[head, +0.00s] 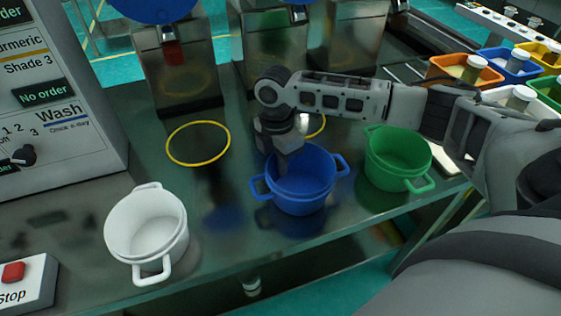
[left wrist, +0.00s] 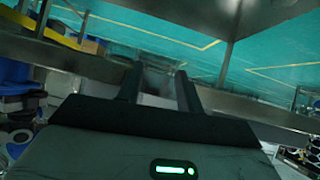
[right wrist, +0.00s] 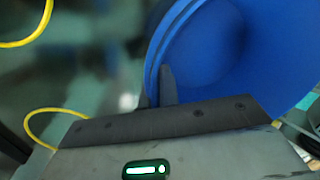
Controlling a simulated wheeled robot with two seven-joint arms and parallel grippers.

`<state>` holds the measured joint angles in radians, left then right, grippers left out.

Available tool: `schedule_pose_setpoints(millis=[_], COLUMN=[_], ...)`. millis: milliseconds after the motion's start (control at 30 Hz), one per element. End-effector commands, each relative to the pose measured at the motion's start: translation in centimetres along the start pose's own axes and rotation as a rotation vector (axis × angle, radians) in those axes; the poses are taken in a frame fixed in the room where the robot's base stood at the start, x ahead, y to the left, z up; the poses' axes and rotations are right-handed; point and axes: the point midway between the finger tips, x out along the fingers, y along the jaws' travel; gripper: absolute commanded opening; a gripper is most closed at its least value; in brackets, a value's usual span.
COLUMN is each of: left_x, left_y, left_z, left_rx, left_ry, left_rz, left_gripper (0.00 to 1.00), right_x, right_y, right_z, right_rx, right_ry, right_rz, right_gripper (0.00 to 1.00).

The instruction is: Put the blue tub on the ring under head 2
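The blue tub (head: 318,178) is upright at the middle of the counter in the head view, between the white tub (head: 118,232) and the green tub (head: 398,160). My right gripper (head: 285,160) points down at its rear left rim. In the right wrist view the blue tub (right wrist: 225,60) fills the right side, with a finger inside its wall; the gripper (right wrist: 160,88) looks shut on the rim. I cannot tell whether the tub touches the counter. A yellow ring (head: 322,127) behind it is mostly hidden by my arm. My left gripper (left wrist: 160,82) is open and empty.
Another yellow ring (head: 170,143) lies bare at the left. Several machine stations (head: 182,70) stand along the back. A control panel (head: 60,110) and a Stop button box (head: 25,283) are at the left. Coloured bins (head: 462,72) are at the right.

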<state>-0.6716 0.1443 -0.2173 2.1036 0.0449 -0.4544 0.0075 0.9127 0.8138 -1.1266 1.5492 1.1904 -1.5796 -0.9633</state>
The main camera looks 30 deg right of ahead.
Motion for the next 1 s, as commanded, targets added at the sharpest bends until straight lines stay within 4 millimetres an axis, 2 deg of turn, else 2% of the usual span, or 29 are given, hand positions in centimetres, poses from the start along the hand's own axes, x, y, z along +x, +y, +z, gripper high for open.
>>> schedule_pose_setpoints(millis=[167,233,267,600,767,1000], left_x=[-0.1,0.0,0.0,0.0,-0.1,-0.2], left_y=[0.0,0.0,0.0,0.0,0.0,0.0], left_z=[0.1,0.1,0.1,0.3,0.1,0.1], left_rx=[0.0,0.001,0.001,0.001,0.001,0.005], left_ry=[-0.003,-0.004,-0.004,-0.005,-0.005,-0.008], left_rz=[-0.001,-0.001,-0.001,-0.001,-0.001,-0.003], left_gripper=[0.36,0.36,0.36,0.36,0.36,0.36], right_x=[0.2,0.3,0.3,-0.1,-2.4,-7.7], right_y=[0.0,0.0,0.0,0.0,0.1,0.1], right_z=[0.0,0.0,0.0,0.0,0.0,-0.1], right_rx=[0.0,0.0,0.0,0.0,0.0,0.0], right_ry=[0.001,0.001,0.001,0.0,0.002,0.002], right_rz=[-0.001,-0.001,-0.001,0.002,0.004,0.004], right_gripper=[0.0,0.19,0.25,0.25,0.25,0.25])
